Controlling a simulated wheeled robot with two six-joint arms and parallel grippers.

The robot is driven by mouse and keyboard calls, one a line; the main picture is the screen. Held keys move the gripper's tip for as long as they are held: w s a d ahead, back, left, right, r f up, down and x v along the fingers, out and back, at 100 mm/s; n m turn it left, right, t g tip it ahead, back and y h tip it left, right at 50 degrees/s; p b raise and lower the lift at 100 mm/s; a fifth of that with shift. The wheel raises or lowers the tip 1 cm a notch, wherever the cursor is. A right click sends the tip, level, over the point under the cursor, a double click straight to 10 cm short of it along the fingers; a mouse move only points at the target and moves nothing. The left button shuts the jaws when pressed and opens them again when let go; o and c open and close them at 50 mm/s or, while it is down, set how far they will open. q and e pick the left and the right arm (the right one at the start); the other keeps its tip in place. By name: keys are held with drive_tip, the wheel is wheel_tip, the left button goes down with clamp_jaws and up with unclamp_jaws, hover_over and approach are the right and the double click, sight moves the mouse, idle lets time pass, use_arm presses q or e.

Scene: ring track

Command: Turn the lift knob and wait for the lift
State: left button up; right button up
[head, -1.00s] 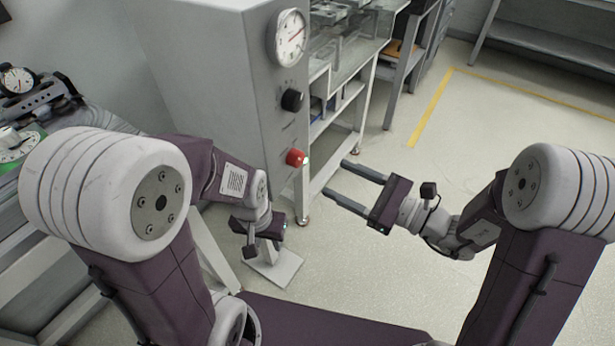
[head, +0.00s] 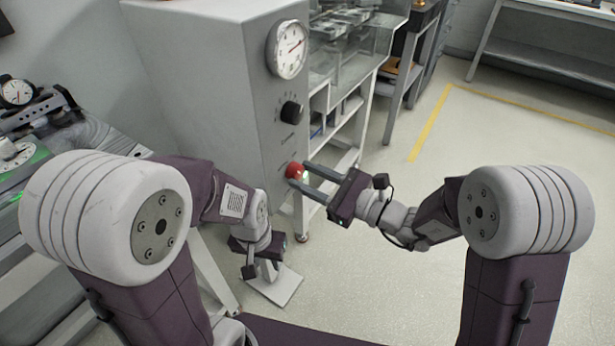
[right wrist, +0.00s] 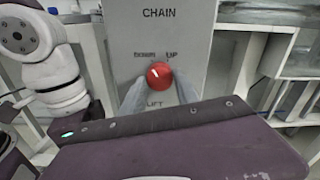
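The red lift knob (head: 293,170) is on the grey cabinet's front panel, below a black knob. In the right wrist view the red knob (right wrist: 159,75) sits between the words DOWN and UP, above the word LIFT. My right gripper (head: 300,174) is open, its two fingers reaching to the panel on either side of the red knob. In the right wrist view a gap shows between the knob and each finger. My left gripper (head: 263,256) hangs low beside the cabinet, away from the knob. Its fingers are too unclear to read.
The grey cabinet (head: 215,75) also bears a round dial (head: 288,48) and the black knob (head: 291,112), which sits above the word CHAIN. An open shelf unit (head: 350,110) stands right behind it. A bench with a clock-like dial (head: 17,91) is at the left. The floor at right is clear.

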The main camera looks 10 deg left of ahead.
clamp_jaws()
